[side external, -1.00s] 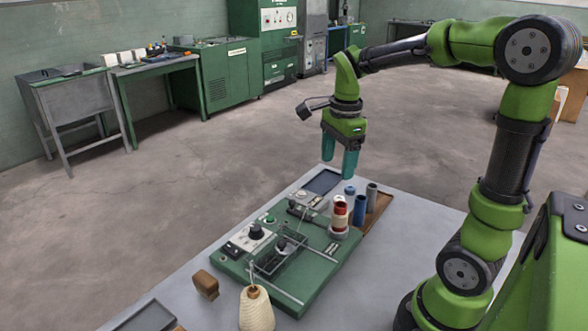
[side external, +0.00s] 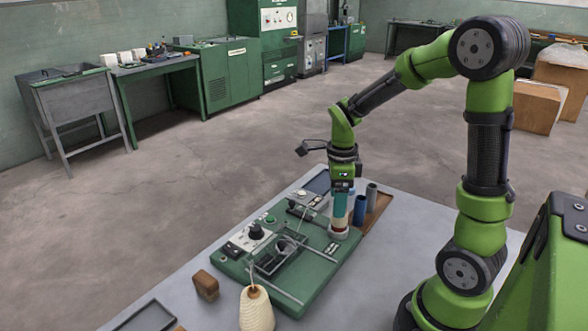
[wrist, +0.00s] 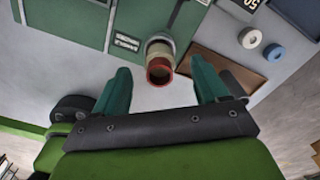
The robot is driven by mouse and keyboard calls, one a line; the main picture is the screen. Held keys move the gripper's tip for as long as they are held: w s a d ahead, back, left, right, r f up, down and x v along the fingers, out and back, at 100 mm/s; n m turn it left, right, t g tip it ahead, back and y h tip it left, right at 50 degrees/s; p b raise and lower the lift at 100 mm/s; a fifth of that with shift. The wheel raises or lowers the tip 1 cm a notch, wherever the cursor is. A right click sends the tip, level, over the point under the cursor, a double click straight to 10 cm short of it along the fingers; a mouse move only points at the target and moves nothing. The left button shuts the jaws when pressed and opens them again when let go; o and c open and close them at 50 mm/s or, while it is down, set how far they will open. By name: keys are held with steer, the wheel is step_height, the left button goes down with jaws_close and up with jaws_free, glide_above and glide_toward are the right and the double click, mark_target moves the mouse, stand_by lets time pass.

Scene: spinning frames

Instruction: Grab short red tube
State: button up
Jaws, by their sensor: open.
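The short red tube (wrist: 159,74) stands on a corner of the green machine. In the wrist view its red rim and open end face the camera, with a cream body beyond. It lies between the two teal fingers of my gripper (wrist: 160,68), with a gap on each side. In the side view my gripper (side external: 341,210) points down at the tube, and a finger hides most of it. Only the tube's lower part (side external: 339,231) shows below the finger. My gripper is open and holds nothing.
The green machine (side external: 318,270) has a knob, frame and rods left of the tube. A yarn cone (side external: 256,310) and brown block (side external: 206,284) are in front.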

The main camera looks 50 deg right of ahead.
steer(key=shift+s+d+f, duration=0.1)
steer(key=shift+s+f, duration=0.05)
steer(key=shift+f, duration=1.25)
steer(key=shift+s+f, duration=0.15)
steer(key=shift+f, duration=1.2)
steer(key=shift+c, duration=0.3)
steer(key=c, duration=1.1)
steer(key=shift+o, duration=0.2)
